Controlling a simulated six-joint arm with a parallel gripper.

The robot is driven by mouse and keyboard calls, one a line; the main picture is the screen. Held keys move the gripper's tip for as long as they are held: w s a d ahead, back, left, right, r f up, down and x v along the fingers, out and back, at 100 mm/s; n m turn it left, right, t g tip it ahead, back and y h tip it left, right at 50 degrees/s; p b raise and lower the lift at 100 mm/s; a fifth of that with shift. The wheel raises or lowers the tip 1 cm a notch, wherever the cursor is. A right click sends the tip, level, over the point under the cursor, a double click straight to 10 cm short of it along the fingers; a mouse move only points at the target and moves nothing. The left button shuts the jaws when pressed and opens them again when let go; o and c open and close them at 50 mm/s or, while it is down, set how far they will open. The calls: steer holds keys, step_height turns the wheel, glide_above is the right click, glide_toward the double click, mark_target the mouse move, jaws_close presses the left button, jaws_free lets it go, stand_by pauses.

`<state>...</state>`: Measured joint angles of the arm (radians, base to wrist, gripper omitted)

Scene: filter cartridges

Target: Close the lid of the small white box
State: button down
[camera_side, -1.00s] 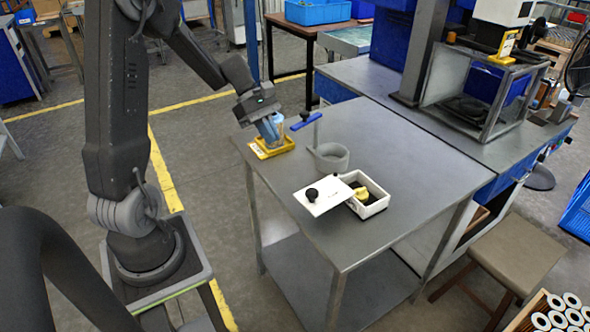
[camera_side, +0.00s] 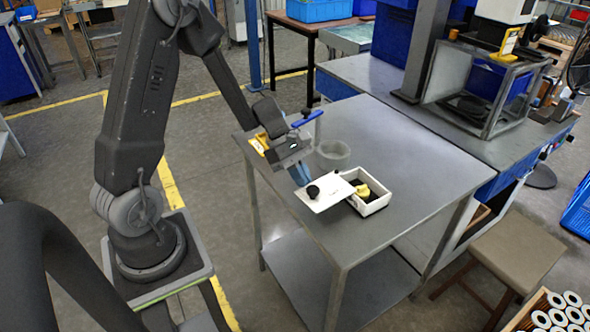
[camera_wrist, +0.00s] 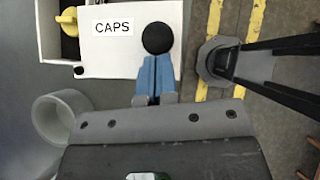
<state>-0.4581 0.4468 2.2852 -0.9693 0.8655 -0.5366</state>
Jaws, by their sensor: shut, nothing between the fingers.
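The small white box (camera_side: 376,207) stands on the grey metal table with a yellow piece (camera_side: 363,190) inside. Its flat white lid (camera_side: 325,200) is swung out to the left, leaving most of the box open. The lid has a black knob (camera_side: 313,191). In the wrist view the lid (camera_wrist: 108,52) bears a "CAPS" label, and the knob (camera_wrist: 157,38) lies just beyond my fingertips. My gripper (camera_wrist: 154,60) is shut and empty, its blue fingers together. In the side view my gripper (camera_side: 303,180) is beside the knob on its left; whether they touch I cannot tell.
The table's front right is clear. The lid lies near the table's left edge.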

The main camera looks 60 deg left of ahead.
mark_target(314, 190)
steer(key=shift+d, duration=0.55)
steer(key=shift+w+d, duration=0.15)
steer(key=shift+d, duration=0.4)
steer(key=shift+w+d, duration=0.15)
steer(key=shift+d, duration=0.4)
steer(key=w+d, duration=0.1)
steer(key=d, duration=0.1)
steer(key=w+d, duration=0.1)
steer(key=shift+w+d, duration=0.2)
steer(key=shift+d, duration=0.2)
steer(key=w+d+n+t, duration=0.1)
steer(key=w+d+n+t+y, duration=0.1)
steer(key=n, duration=0.1)
steer(key=w+d+n+t, duration=0.1)
steer(key=w, duration=0.1)
steer(key=shift+w+n, duration=0.1)
steer(key=shift+n, duration=0.3)
steer(key=shift+w+d, duration=0.15)
steer(key=shift+w, duration=0.85)
steer(key=shift+w+d, duration=0.1)
steer(key=shift+w, duration=0.85)
